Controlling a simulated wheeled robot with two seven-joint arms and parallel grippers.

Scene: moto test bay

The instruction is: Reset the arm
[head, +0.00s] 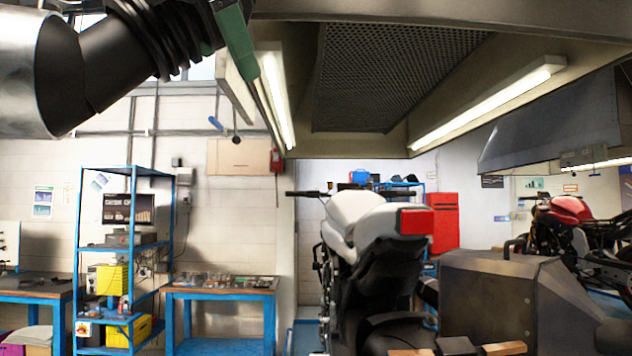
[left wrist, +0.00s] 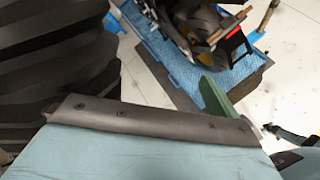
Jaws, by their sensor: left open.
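My left arm (head: 85,75) comes in at the top left of the head view. It is raised high, with a silver sleeve, a black section and black ribbing. My left gripper (head: 237,48) is at its end, with a long green finger pointing down in front of the overhead hood. It is open, and I see nothing held in it. In the left wrist view, a green finger (left wrist: 215,100) shows beyond a dark strip and a pale teal surface. Black ribbing fills the left side there. My right gripper is not in view.
A white motorcycle (head: 365,225) with a red tail stands ahead, beside a dark metal housing (head: 500,295). A lit hood (head: 395,80) hangs overhead. Blue shelving (head: 135,245) and a blue bench (head: 222,288) stand at the left. A red motorcycle (head: 570,210) is at the right.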

